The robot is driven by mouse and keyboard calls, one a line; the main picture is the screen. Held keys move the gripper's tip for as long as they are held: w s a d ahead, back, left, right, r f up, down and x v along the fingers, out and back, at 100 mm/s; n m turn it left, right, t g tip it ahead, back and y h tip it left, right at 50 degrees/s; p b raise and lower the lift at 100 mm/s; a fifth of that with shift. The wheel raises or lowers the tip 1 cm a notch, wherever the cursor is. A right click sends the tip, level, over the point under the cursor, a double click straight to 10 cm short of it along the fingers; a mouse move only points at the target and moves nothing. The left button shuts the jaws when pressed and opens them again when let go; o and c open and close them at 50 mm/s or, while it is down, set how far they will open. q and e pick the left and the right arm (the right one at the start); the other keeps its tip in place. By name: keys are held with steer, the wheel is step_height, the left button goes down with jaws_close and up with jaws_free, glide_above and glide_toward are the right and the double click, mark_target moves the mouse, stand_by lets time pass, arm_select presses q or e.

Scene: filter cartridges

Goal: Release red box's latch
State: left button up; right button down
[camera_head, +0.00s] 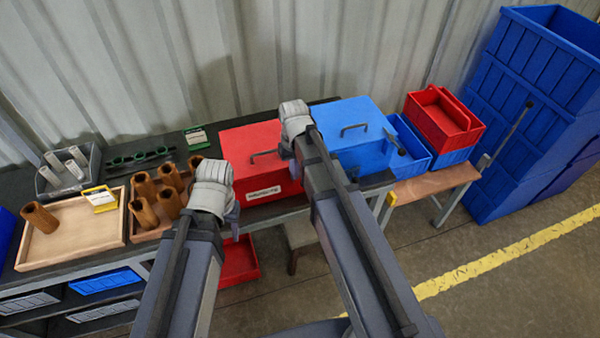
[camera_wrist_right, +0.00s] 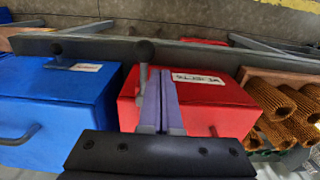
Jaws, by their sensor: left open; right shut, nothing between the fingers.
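The red box (camera_head: 285,186) stands on the bench with its lid closed, a dark handle on top and a white label on its front. It also shows upside down in the right wrist view (camera_wrist_right: 215,95). A grey latch lever with a dark round knob (camera_wrist_right: 145,52) stands at the box's corner beside the blue box; my right arm hides it in the head view. My right gripper (camera_wrist_right: 160,100) is shut and empty, its fingertips close beside the lever; I cannot tell whether they touch. My left gripper (camera_head: 233,213) is open at the red box's left front.
A closed blue box (camera_head: 350,112) with its own lever stands right of the red box. Further right are red and blue crates (camera_head: 440,120). Wooden trays (camera_head: 65,235) with brown cartridges lie left. A red bin (camera_head: 240,262) sits below the bench.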

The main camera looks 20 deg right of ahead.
steer(key=shift+f+b, duration=0.55)
steer(key=shift+f, duration=0.15)
steer(key=shift+f, duration=0.1)
steer(key=shift+r, duration=0.2)
stand_by(0.4)
steer(key=shift+s+d, duration=0.2)
steer(key=shift+d, duration=0.5)
steer(key=shift+d, duration=0.75)
steer(key=shift+w, duration=0.1)
